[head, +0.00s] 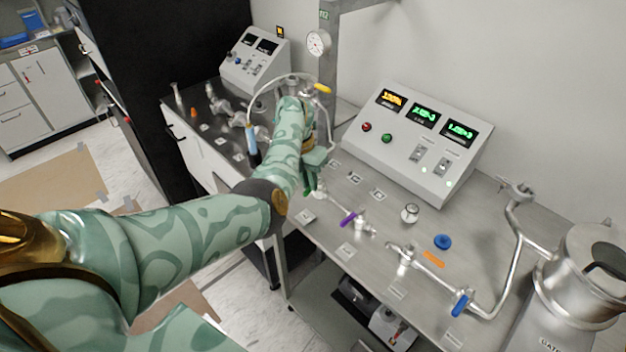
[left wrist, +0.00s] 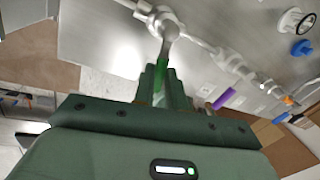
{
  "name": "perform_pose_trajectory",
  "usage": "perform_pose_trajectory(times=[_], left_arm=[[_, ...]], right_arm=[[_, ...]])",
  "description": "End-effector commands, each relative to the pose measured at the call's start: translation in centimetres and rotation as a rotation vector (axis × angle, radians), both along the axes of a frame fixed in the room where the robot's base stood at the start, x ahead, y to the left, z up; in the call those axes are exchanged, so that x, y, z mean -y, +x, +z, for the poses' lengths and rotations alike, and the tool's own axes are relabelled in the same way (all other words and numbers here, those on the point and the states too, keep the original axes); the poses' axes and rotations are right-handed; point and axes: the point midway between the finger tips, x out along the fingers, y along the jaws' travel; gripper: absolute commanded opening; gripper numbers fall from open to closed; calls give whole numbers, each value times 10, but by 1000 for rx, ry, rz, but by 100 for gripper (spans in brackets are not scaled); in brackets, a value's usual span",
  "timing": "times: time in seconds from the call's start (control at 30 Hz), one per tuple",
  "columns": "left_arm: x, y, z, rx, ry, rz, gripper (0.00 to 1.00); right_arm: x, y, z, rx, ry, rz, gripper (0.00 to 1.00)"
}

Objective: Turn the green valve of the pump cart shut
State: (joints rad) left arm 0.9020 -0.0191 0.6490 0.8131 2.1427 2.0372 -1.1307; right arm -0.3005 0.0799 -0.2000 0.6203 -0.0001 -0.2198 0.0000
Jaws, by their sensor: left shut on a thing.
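The green valve handle (left wrist: 160,74) shows in the left wrist view, below a metal valve fitting (left wrist: 164,24) on a pipe. My left gripper (left wrist: 164,88) is shut on the green handle, its fingers on either side of it. In the head view my left gripper (head: 312,178) is low over the pump cart's top (head: 330,232), and only a bit of green shows by its tips. My forearm and hand hide most of the valve in the head view. My right gripper is in neither view.
A purple handle (head: 348,218) is on the pipe just right of my gripper. Beyond are an orange handle (head: 433,259), a blue handle (head: 460,304) and a blue knob (head: 443,242). A control box (head: 415,150) with lit displays stands behind. A metal vessel (head: 580,275) is at right.

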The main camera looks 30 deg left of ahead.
Motion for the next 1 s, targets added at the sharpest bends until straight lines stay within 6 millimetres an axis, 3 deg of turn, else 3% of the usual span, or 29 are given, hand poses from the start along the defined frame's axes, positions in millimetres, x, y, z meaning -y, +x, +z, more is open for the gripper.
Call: perform_pose_trajectory(times=[0.4, 1.0], left_arm=[[-11, 4, 1, 5, 1, -224, 0], [-13, 5, 2, 5, 3, -269, 0]], right_arm=[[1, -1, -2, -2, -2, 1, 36], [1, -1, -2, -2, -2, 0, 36]])
